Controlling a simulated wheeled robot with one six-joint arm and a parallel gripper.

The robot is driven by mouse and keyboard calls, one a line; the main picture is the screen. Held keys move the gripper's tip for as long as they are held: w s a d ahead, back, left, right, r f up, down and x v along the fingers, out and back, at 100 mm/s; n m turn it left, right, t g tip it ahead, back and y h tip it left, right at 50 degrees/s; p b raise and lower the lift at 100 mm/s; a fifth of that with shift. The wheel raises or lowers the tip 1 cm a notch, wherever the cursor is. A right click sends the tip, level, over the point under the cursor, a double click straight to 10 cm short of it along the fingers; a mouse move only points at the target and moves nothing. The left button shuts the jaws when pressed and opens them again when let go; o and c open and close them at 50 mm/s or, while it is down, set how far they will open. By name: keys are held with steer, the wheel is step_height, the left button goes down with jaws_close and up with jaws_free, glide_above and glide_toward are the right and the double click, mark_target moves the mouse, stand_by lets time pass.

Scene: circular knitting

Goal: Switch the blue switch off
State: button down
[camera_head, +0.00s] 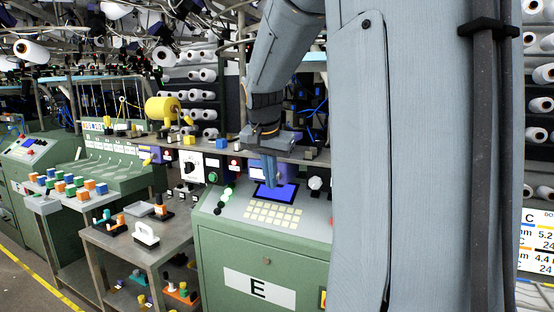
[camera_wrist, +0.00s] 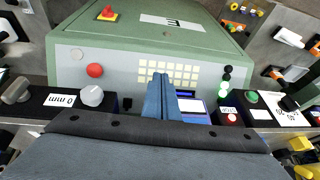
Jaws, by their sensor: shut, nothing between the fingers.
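My gripper (camera_head: 270,180) points down over the sloped top of the green machine marked E. Its two blue-grey fingers are together with nothing between them; they also show in the wrist view (camera_wrist: 160,80). In the head view the fingertips are in front of a lit blue screen (camera_head: 287,193); I cannot tell whether they touch anything. In the wrist view the fingers partly cover the screen area beside a pale yellow keypad (camera_wrist: 184,72). I cannot clearly make out a blue switch or its position; the fingers may hide it.
A red button (camera_wrist: 95,70) and a grey knob (camera_wrist: 92,96) are on the panel left of my fingers in the wrist view. Indicator lights (camera_head: 223,198) line the panel's left edge in the head view. A grey table (camera_head: 150,250) with tools stands left of the machine.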

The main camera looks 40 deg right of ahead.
steer(key=shift+r, duration=0.1)
stand_by(0.3)
steer(key=s+a+r, duration=0.6)
steer(key=a+r, duration=0.1)
steer(key=r, duration=0.1)
steer(key=shift+s+a+r, duration=0.3)
steer(key=shift+s+r, duration=0.05)
steer(key=shift+r, duration=0.05)
stand_by(0.3)
